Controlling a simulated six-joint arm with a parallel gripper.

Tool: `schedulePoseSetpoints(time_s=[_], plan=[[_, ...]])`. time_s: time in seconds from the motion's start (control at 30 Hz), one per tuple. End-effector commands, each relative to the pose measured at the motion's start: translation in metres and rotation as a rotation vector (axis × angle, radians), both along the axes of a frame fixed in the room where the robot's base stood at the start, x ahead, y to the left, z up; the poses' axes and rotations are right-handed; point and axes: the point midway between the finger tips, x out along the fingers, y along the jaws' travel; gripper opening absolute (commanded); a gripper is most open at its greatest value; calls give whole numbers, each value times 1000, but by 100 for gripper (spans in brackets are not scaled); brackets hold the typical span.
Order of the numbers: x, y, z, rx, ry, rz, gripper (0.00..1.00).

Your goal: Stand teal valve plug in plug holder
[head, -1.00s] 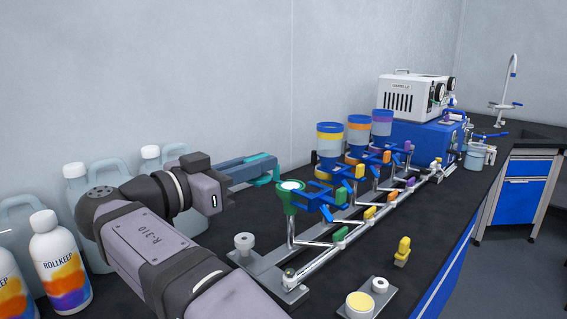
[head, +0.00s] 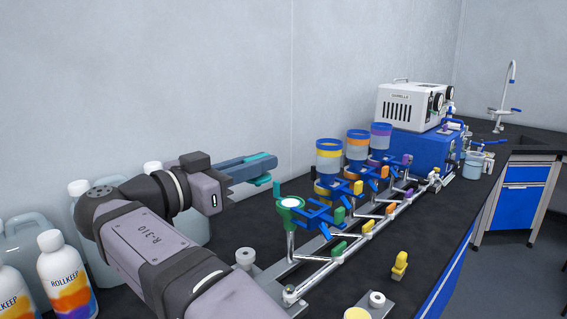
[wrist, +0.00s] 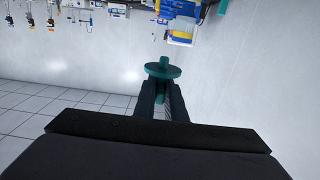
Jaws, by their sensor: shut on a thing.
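The teal valve plug (wrist: 162,71) shows in the wrist view as a round teal disc with a stem between the fingertips. My gripper (wrist: 161,100) is shut on it. In the head view my gripper (head: 260,168) reaches right, above the bench, near the green-rimmed funnel (head: 290,204). I cannot tell for sure which piece is the plug holder. A small plate at the front carries a pale ringed post (head: 376,299).
Behind the funnel runs a rail with several coloured valves and ink bottles (head: 329,155). A grey knob (head: 245,258) is below my gripper. White bottles (head: 67,270) are at the left; a blue machine (head: 420,148) is behind.

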Motion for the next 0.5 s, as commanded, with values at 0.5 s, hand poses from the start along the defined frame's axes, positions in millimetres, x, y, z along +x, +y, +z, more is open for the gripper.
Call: schedulePoseSetpoints(time_s=[0.5], plan=[[0, 0, 107, 0, 0, 0, 0]])
